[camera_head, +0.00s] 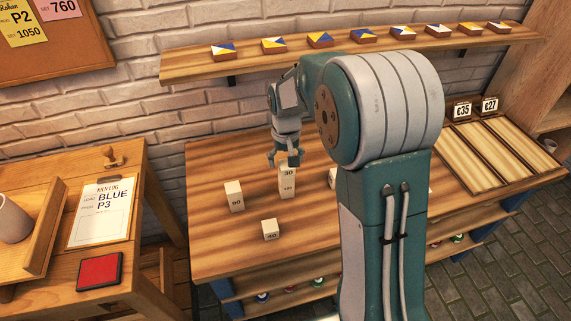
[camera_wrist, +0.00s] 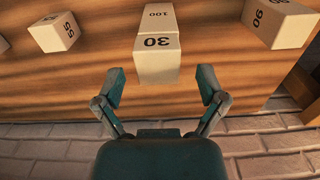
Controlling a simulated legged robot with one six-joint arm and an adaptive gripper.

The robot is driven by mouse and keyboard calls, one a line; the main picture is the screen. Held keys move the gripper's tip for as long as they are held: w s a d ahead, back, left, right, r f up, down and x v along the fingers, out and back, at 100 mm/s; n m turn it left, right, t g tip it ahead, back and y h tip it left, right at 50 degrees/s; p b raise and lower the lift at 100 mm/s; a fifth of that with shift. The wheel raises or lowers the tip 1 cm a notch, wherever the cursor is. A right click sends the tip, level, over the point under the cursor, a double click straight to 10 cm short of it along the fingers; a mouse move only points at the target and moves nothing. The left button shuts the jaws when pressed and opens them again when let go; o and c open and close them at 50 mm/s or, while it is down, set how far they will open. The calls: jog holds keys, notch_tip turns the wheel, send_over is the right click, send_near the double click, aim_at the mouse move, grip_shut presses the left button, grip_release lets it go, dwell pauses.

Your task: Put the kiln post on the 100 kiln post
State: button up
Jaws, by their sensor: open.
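The pale kiln post marked 30 (camera_head: 287,174) sits on top of the taller post marked 100 (camera_head: 287,188), forming one upright stack on the striped wooden table. In the wrist view the 30 post (camera_wrist: 157,62) shows its top and front face, with the front of the 100 post (camera_wrist: 160,17) beyond it. My gripper (camera_head: 283,160) is above the stack, at its top. In the wrist view my gripper (camera_wrist: 161,82) is open, its fingers spread either side of the near edge of the 30 post, with gaps between. Whether it touches cannot be told.
A post marked 90 (camera_head: 235,198) stands left of the stack and one marked 40 (camera_head: 270,230) in front. A post marked 55 (camera_wrist: 54,34) shows in the wrist view. A wall shelf (camera_head: 190,67) with painted tiles runs behind. The table's front left is clear.

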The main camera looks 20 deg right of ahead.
aim_at(286, 164)
notch_tip(286, 164, up, 10)
jog(key=s+r+t, duration=0.3)
jog(key=s+r, duration=0.4)
jog(key=s, duration=0.5)
jog(key=s+t, duration=0.2)
jog(key=s, duration=1.1)
jog(key=shift+f+t, duration=0.3)
jog(key=shift+f, duration=0.1)
jog(key=shift+d, duration=0.1)
